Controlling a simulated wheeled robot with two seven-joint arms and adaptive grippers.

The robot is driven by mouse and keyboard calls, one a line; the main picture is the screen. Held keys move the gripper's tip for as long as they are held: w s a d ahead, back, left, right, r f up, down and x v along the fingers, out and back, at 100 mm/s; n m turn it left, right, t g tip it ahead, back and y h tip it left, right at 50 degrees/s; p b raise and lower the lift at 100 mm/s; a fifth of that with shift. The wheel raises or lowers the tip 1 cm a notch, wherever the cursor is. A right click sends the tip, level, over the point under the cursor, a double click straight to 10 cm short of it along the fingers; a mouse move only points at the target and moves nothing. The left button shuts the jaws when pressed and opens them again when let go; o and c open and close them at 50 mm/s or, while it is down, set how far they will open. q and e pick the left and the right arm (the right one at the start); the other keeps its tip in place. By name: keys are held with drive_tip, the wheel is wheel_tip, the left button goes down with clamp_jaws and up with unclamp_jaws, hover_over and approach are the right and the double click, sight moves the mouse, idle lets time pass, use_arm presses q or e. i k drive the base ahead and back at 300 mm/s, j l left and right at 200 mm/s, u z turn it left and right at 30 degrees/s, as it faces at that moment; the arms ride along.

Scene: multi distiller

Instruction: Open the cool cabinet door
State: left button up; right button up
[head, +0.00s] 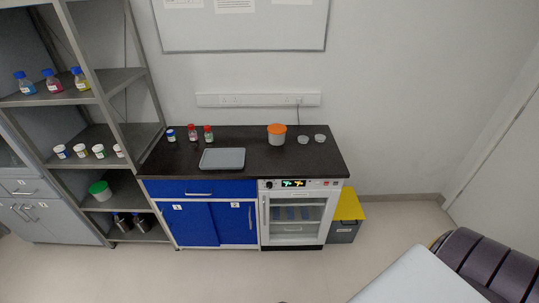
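The cool cabinet (293,238) is a white under-counter unit with a control panel and lit display on top, seen in the head view right of centre. Its glass door (292,212) looks shut, and shelves with bluish items show through it. A vertical light handle (264,212) runs along the door's left edge. Neither of my grippers shows in the head view.
A black worktop (265,165) above holds a grey tray, small bottles and an orange-lidded tub. Blue cupboards (215,225) adjoin on the left, a yellow-lidded grey bin (344,232) on the right. Floor in front is clear; a dark ribbed object (485,265) stands bottom right.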

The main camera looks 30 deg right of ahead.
sight(288, 217)
drive_tip(key=z, duration=1.25)
